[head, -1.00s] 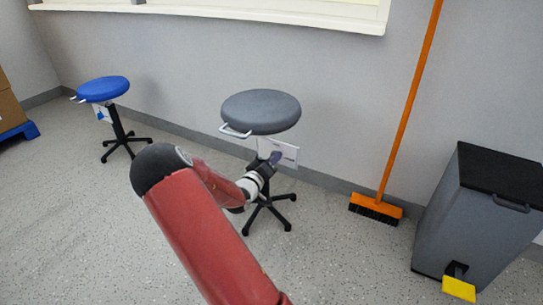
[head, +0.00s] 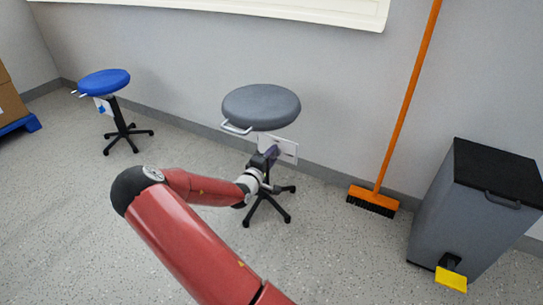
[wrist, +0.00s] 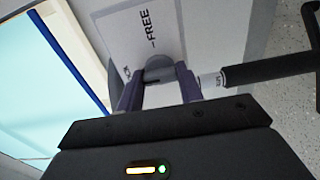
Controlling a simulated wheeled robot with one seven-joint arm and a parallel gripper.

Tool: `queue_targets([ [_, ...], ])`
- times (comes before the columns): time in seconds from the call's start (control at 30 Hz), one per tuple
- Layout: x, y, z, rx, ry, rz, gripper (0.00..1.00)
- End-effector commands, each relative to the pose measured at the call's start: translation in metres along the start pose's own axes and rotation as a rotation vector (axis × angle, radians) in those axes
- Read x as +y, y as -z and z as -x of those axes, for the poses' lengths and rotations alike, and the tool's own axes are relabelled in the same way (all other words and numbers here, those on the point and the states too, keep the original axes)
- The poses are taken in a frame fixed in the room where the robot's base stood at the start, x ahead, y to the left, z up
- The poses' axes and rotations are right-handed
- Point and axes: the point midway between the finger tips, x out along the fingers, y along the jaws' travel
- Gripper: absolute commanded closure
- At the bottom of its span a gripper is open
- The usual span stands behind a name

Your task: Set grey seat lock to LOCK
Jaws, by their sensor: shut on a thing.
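The grey stool (head: 261,107) stands by the wall, with a white label plate (head: 288,150) under its seat. My gripper (head: 272,153) is at that plate. In the wrist view, the plate (wrist: 133,40) carries the word FREE, turned sideways, and a second marking mostly hidden at its lower left. A grey knob (wrist: 160,74) sits on the plate between the two fingers of my gripper (wrist: 158,92), which is shut on it. The fingers hide part of the knob, and I cannot tell which marking it points to.
A blue stool (head: 104,82) stands at the left. An orange broom (head: 373,198) leans on the wall, and a grey pedal bin (head: 470,220) stands at the right. A metal lever (head: 236,128) sticks out under the grey seat. Floor in front is clear.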

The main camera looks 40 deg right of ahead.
Motion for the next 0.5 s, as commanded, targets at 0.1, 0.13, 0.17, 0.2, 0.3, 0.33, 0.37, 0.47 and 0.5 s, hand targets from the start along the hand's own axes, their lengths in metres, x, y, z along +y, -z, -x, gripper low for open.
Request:
queue_targets([
  [0.1, -0.0005, 0.0008, 0.0005, 0.002, 0.001, 0.020, 0.86],
  [0.13, -0.0006, 0.0008, 0.0005, 0.002, 0.002, 0.023, 0.86],
  [0.17, -0.0006, 0.0007, 0.0005, 0.002, 0.002, 0.026, 0.86],
  [0.2, -0.0007, 0.0007, 0.0005, 0.002, 0.002, 0.028, 0.86],
  [0.3, -0.0008, 0.0007, 0.0005, 0.002, 0.002, 0.031, 0.86],
  [0.33, -0.0008, 0.0007, 0.0005, 0.002, 0.002, 0.031, 0.86],
  [0.37, -0.0009, 0.0007, 0.0005, 0.002, 0.002, 0.031, 0.86],
  [0.47, -0.0009, 0.0007, 0.0005, 0.002, 0.002, 0.031, 0.86],
  [0.5, -0.0009, 0.0007, 0.0005, 0.002, 0.002, 0.031, 0.86],
])
